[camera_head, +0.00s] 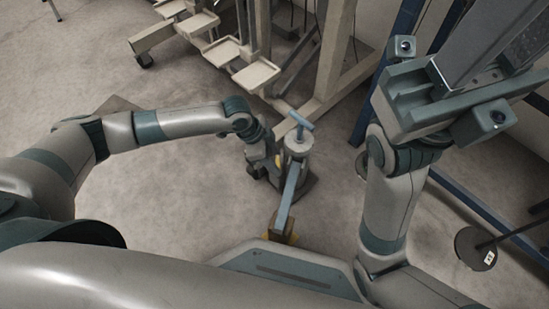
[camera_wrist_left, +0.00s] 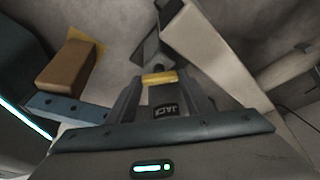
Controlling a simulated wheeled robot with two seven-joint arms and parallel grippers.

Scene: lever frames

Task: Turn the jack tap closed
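The jack (camera_head: 297,146) stands upright on the floor in the middle of the head view. It has a blue T-shaped top and a blue bar running towards me. My left gripper (camera_head: 262,165) is low at the jack's left side. In the left wrist view the fingers of the left gripper (camera_wrist_left: 160,92) stand apart, with a yellow bar (camera_wrist_left: 160,78), which looks like the tap, between their tips. I cannot tell whether they touch it. A dark label reading JACK upside down shows behind. My right gripper (camera_head: 440,95) is raised at the right, its fingers unclear.
A brown block (camera_wrist_left: 70,65) with yellow beside it lies left in the wrist view. A beige frame with trays (camera_head: 255,72) stands behind the jack. Blue uprights and a dark round plate (camera_head: 476,249) are at the right. The floor (camera_head: 190,190) left of the jack is clear.

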